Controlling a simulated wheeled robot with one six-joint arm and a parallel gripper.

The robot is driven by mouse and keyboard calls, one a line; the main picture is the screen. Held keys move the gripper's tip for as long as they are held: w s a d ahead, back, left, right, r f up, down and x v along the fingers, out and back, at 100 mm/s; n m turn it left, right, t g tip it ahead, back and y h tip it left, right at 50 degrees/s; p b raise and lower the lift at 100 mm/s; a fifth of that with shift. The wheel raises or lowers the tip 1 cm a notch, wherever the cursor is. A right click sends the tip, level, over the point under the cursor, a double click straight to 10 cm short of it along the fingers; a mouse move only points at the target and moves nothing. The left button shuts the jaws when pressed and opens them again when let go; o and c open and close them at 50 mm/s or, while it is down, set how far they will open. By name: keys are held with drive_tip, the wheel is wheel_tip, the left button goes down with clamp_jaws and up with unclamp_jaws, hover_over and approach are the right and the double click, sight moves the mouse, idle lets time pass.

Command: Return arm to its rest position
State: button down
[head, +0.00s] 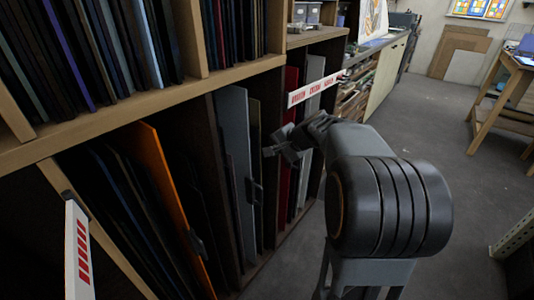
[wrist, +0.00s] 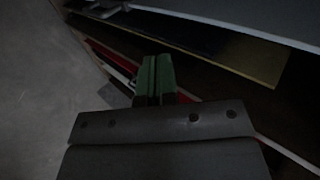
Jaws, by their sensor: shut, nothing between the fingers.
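My gripper (head: 272,151) shows in the head view at the end of my arm, in front of the lower rack. Its fingers also show in the wrist view (wrist: 153,72), pressed together and empty. My arm is bent, with its large dark joint at the right of the gripper in the head view. A grey sheet (head: 233,140) stands upright in the rack behind and left of the gripper. Dark red sheets (head: 287,110) stand close behind it. I cannot tell the exact gap between gripper and sheets.
An orange sheet (head: 160,185) leans in the left bay, with a dark handle-like piece on its edge. White bars with red marks (head: 78,250) stick out from the rack. Grey floor (head: 460,150) is open at the right, before a wooden table (head: 505,90).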

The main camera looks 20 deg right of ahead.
drive_tip(key=s+a+n+g+h+p, duration=0.2)
drive_tip(key=s+n+g+p, duration=0.25)
drive_tip(key=s, duration=0.75)
drive_tip(key=s+a+r+n+h+p, duration=0.2)
drive_tip(key=s+a+r+n+p, duration=0.6)
drive_tip(key=s+r+p, duration=0.1)
drive_tip(key=shift+r+h+p, duration=0.3)
drive_tip(key=shift+r+p, duration=0.25)
drive_tip(key=shift+p, duration=0.6)
drive_tip(key=c, duration=1.8)
unclamp_jaws()
drive_tip(key=shift+s+a, duration=0.1)
